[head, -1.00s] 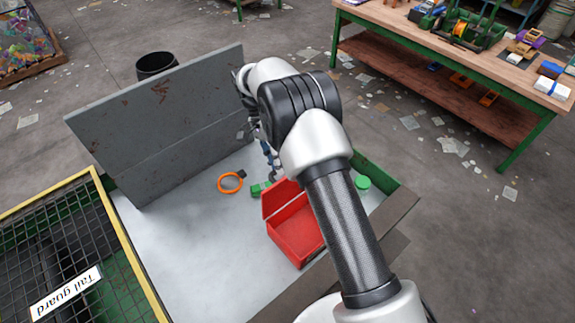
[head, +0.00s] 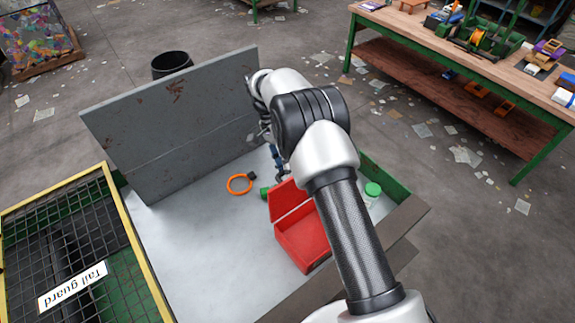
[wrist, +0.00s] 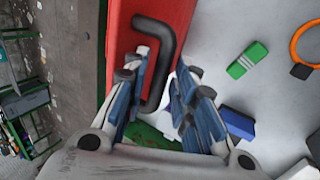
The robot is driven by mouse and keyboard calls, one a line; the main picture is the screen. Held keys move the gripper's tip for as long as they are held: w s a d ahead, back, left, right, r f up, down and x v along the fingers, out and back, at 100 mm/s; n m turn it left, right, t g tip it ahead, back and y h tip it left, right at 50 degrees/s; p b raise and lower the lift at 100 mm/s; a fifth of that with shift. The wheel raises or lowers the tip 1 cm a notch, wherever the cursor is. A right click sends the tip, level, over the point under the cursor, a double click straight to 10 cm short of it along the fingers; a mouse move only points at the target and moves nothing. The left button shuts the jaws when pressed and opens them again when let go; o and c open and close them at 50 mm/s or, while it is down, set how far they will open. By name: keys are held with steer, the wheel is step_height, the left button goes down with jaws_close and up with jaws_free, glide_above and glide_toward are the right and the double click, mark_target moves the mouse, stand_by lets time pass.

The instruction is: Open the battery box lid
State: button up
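The red battery box (head: 307,250) stands on the grey-white surface, partly hidden by my arm. Its red lid (head: 289,201) is raised, standing up at the box's far side, and the inside of the box shows. In the wrist view the red panel (wrist: 185,14) carries a black bent handle (wrist: 165,32). My gripper (wrist: 163,60) has its blue-padded fingers apart, either side of the handle, with a gap visible on the right. In the head view my gripper is mostly hidden behind my arm and the lid.
A grey upright panel (head: 170,125) borders the surface. An orange ring (head: 239,184) and a green block (wrist: 247,60) lie near the box. A yellow-edged mesh guard (head: 75,240) is at left.

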steer(key=shift+o, duration=0.5)
steer(key=shift+r, duration=0.15)
steer(key=v, duration=0.7)
steer(key=shift+r, duration=0.25)
